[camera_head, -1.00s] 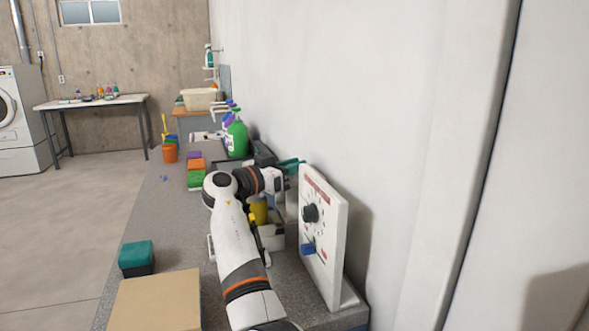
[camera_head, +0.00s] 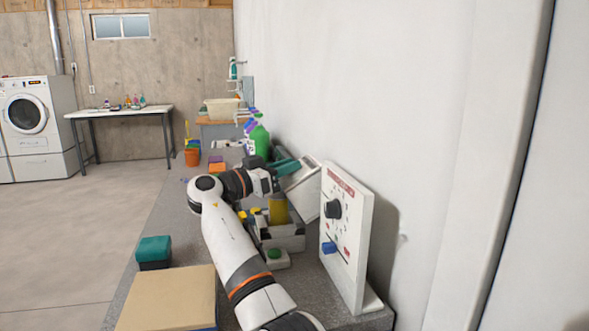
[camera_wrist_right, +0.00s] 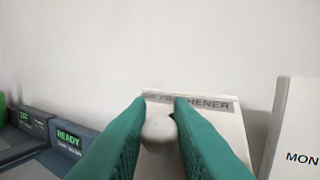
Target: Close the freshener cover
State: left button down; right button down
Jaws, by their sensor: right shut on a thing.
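The freshener cover (camera_head: 303,190) is a pale panel standing tilted open beside the wall. In the right wrist view the cover (camera_wrist_right: 222,128) carries a grey strip with partly hidden lettering ending in "FRESHENER". Below it is the grey-white open freshener housing (camera_head: 288,243), with a yellow cylinder (camera_head: 279,209) inside. My right gripper (camera_head: 288,166) has green fingers at the cover's upper edge. In the right wrist view the fingers (camera_wrist_right: 160,125) are shut on the cover's round white knob (camera_wrist_right: 159,132). My left gripper is out of view.
A white panel with a dial (camera_head: 345,235) stands upright just right of the housing. A green-button block (camera_head: 276,258) sits in front. A green bottle (camera_head: 260,142) stands behind my gripper.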

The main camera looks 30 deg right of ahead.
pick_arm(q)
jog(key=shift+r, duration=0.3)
pick_arm(e)
jog(key=shift+w+a+f, duration=0.1)
jog(key=shift+a+f, duration=0.1)
jog(key=shift+a, duration=0.1)
